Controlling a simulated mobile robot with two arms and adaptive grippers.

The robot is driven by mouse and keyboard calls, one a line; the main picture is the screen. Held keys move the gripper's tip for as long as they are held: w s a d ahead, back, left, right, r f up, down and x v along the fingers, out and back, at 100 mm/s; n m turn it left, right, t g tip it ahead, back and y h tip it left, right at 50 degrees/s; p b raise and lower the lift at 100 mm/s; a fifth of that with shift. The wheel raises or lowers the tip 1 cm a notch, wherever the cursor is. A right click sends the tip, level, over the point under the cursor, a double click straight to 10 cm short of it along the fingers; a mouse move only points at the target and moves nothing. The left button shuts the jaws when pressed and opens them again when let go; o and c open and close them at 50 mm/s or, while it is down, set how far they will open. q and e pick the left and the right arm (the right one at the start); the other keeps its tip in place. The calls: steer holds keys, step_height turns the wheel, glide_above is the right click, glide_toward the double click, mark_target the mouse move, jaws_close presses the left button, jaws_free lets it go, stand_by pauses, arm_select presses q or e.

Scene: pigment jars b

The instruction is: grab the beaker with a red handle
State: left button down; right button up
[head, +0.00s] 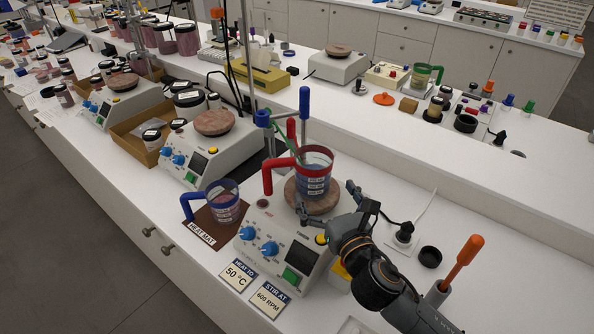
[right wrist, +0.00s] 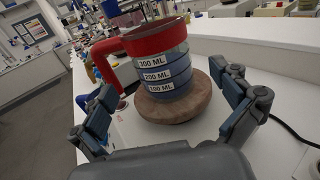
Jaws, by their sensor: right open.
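The beaker with a red handle (head: 314,178) stands upright on the round brown top (head: 320,205) of a white stirring hotplate (head: 280,228). It has a red rim, white volume labels and bluish contents; its handle points left. In the right wrist view the beaker (right wrist: 165,65) is straight ahead, past the fingertips. My right gripper (head: 335,205) is open in front of the hotplate top, its fingers spread to either side of it; the fingers also show in the right wrist view (right wrist: 170,108). Nothing is between them at their tips except the plate edge beyond. My left gripper is not in view.
A blue-handled beaker (head: 223,202) stands on a brown heat mat (head: 203,226) to the left. A stand with a blue clamp (head: 264,118) rises behind the red-handled beaker.

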mark_target(307, 162)
steer(key=shift+x, duration=1.05)
steer(key=shift+w+a, duration=0.1)
steer(key=shift+w, duration=0.25)
steer(key=shift+f+p+x, duration=0.15)
steer(key=shift+p+x, duration=0.25)
steer(key=shift+x, duration=0.75)
steer(key=shift+f+p+x, duration=0.15)
steer(key=shift+p+x, duration=0.2)
steer(key=shift+x, duration=0.8)
steer(key=shift+s, duration=0.1)
steer(key=shift+c, duration=0.6)
steer(key=shift+r, duration=0.1)
steer(key=c, duration=1.4)
steer(key=shift+o, duration=0.2)
